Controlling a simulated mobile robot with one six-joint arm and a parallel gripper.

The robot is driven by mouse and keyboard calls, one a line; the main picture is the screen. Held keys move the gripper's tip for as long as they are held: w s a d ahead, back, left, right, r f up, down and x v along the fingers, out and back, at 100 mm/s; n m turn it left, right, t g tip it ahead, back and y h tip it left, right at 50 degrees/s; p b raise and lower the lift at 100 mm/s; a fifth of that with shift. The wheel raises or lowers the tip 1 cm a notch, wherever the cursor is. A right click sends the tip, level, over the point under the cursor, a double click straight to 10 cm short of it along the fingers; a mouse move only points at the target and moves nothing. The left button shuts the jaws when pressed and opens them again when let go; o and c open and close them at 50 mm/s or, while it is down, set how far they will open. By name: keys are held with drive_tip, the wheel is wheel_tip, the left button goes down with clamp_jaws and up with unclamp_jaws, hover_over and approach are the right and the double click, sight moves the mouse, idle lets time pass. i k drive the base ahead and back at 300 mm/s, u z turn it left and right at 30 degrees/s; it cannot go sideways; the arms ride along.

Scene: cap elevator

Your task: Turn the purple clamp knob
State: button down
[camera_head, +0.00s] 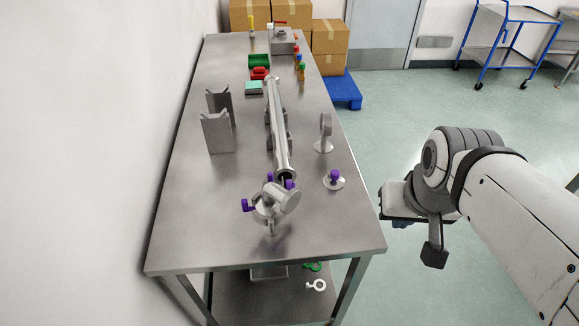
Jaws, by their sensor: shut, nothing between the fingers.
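Several purple knobs sit near the front of the steel table. One purple knob (248,205) sticks out left of a round metal fitting (268,206) at the near end of a long pipe. Two more purple knobs (270,177) and (289,184) are close to that pipe end. Another purple knob (334,176) stands on a round metal disc (333,184) to the right. I cannot tell which one is the clamp knob. My gripper (382,219) is shut and empty, off the table's right edge, apart from all knobs. Its fingertips are partly hidden.
The long pipe (278,130) runs down the table (190,215). V-shaped metal blocks (217,132) stand left of it. Green and red items (259,61) are farther back. The table's front strip is clear.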

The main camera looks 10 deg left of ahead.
sight(288, 183)
drive_tip(key=z, duration=0.25)
drive_tip(key=k, duration=0.35)
drive_tip(key=u, duration=2.9)
drive_tip(key=k, duration=1.4)
drive_tip(key=z, duration=1.1)
drive_tip(key=i, duration=0.95)
drive_tip(key=z, duration=0.1)
